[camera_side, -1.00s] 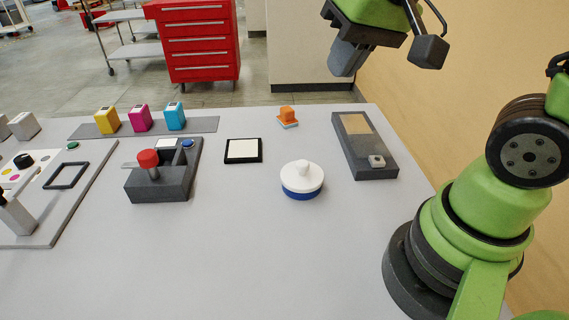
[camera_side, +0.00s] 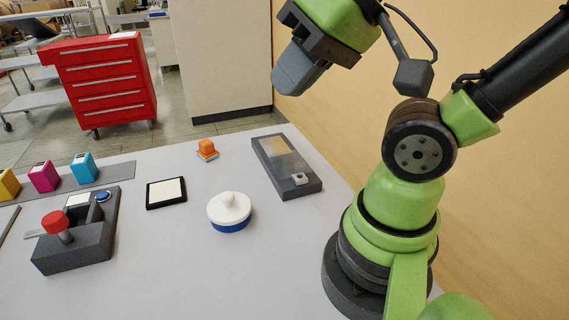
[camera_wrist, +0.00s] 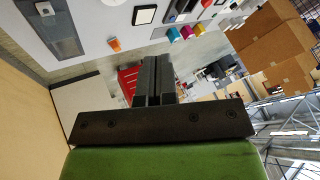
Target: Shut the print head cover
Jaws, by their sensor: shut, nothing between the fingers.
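My gripper (camera_side: 290,76) is shut and empty, high above the back of the table; its closed fingers also show in the wrist view (camera_wrist: 156,66). I cannot tell for sure which part is the print head cover. A long dark grey case (camera_side: 310,186) lies at the table's right back, with a pale grey panel along its top. A small light knob (camera_side: 300,179) sits at its near end. The case also shows at the upper left of the wrist view (camera_wrist: 62,36). My gripper is apart from it.
A white round lid with a knob (camera_side: 229,212), a black-framed white pad (camera_side: 166,192) and an orange block (camera_side: 206,148) stand left of the case. A dark fixture with a red knob (camera_side: 75,240) is farther left. The table's front middle is clear.

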